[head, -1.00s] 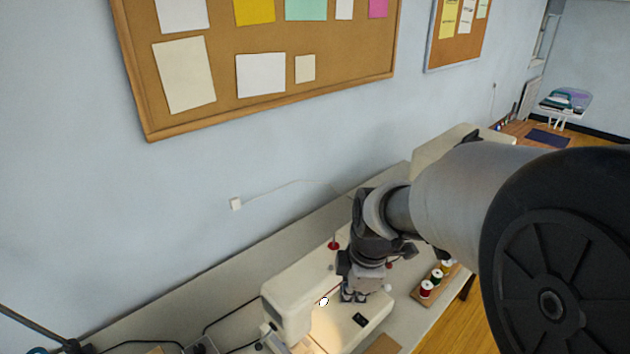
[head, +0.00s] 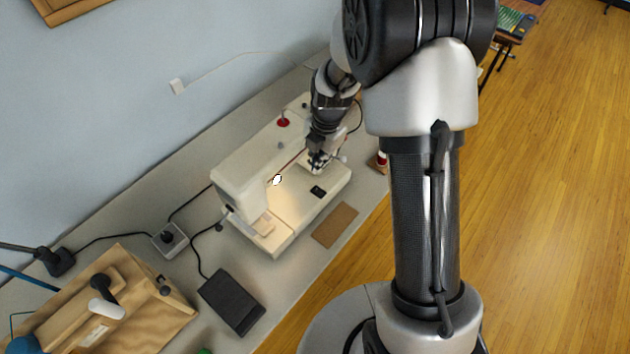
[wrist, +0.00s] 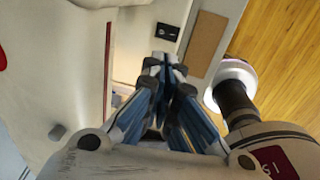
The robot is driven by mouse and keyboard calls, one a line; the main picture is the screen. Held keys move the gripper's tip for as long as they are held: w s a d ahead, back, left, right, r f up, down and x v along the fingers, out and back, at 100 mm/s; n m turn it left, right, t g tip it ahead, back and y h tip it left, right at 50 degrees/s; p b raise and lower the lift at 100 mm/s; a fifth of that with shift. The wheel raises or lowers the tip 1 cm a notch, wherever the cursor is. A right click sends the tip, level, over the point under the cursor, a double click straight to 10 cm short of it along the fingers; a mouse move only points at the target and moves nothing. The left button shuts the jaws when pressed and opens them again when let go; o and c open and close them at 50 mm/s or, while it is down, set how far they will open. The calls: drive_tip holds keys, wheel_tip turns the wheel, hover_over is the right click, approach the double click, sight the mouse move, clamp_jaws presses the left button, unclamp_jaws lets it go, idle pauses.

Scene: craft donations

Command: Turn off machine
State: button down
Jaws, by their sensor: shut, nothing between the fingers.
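The cream sewing machine (head: 245,165) stands on the grey table by the wall. A warm glow lights its bed below the needle end. A small black rocker switch (head: 318,191) is set in the pale bed near the front edge; it also shows at the top of the wrist view (wrist: 168,31). Its on or off side is too small to read. My gripper (head: 318,165) is over the bed, under or close beside the machine's arm, slightly behind the switch. In the wrist view its fingertips (wrist: 165,63) are together and empty, apart from the switch in the picture.
A brown board (head: 335,225) lies in front of the machine. A black pedal (head: 232,301), a socket box (head: 170,239) with cables and a cardboard box (head: 135,305) are to the left. A red spool (head: 382,159) is at the right. Open wooden floor lies beyond the table edge.

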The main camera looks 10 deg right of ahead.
sight(313, 193)
drive_tip(key=f+b, duration=0.1)
drive_tip(key=f, duration=0.3)
drive_tip(key=w+f+b, duration=0.1)
drive_tip(key=f, duration=0.4)
drive_tip(key=a+f+b, duration=0.1)
drive_tip(key=f, duration=0.3)
drive_tip(key=shift+w+f, duration=0.2)
drive_tip(key=shift+f, duration=0.2)
drive_tip(key=shift+f+b, duration=0.45)
drive_tip(key=shift+b, duration=0.4)
drive_tip(key=shift+r, duration=0.15)
